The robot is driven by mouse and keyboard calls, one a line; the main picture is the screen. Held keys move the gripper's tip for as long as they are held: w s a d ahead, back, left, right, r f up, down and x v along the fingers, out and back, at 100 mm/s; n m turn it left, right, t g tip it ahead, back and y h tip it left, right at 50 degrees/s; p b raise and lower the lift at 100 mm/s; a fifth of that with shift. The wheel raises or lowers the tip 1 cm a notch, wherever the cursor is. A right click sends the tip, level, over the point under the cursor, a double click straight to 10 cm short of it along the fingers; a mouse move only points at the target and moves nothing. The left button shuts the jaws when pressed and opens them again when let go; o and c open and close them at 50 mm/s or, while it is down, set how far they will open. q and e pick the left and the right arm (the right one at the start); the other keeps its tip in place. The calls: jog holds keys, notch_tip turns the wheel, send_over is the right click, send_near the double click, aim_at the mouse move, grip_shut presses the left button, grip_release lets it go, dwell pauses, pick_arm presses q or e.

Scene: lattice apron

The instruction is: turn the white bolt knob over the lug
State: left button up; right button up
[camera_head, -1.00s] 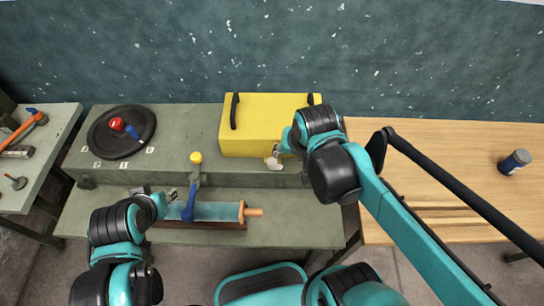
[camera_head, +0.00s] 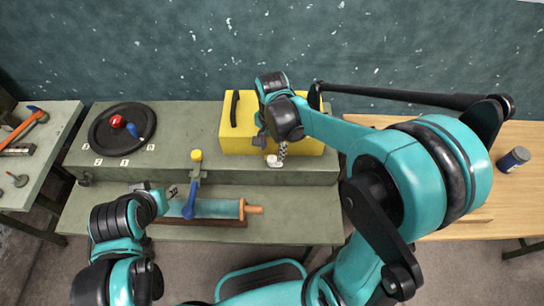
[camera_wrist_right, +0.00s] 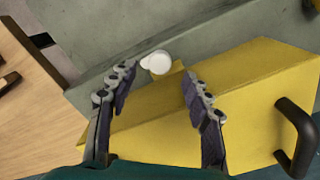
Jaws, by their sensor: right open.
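The white bolt knob (camera_head: 274,161) is at the front edge of the yellow box (camera_head: 240,142); it also shows in the right wrist view (camera_wrist_right: 157,62). The lug is too small or hidden to make out. My right gripper (camera_head: 273,146) is over the box's front edge, just behind the knob. In the right wrist view its open fingers (camera_wrist_right: 157,84) stand on either side of empty space, with the knob just beyond the tips. My left gripper (camera_head: 173,192) is by the blue lever (camera_head: 189,205) at the lower bench; its jaws are too small to read.
The yellow box has black handles (camera_head: 234,108). A yellow-topped post (camera_head: 196,156) stands left of it. A black round dish (camera_head: 105,137) with a red knob (camera_head: 117,121) lies farther left. A blue can (camera_head: 513,159) stands on the wooden table.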

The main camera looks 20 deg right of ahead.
aim_at(272, 158)
notch_tip(272, 158, down, 4)
jog(key=shift+f+b, duration=0.15)
jog(key=shift+b, duration=0.4)
grip_shut()
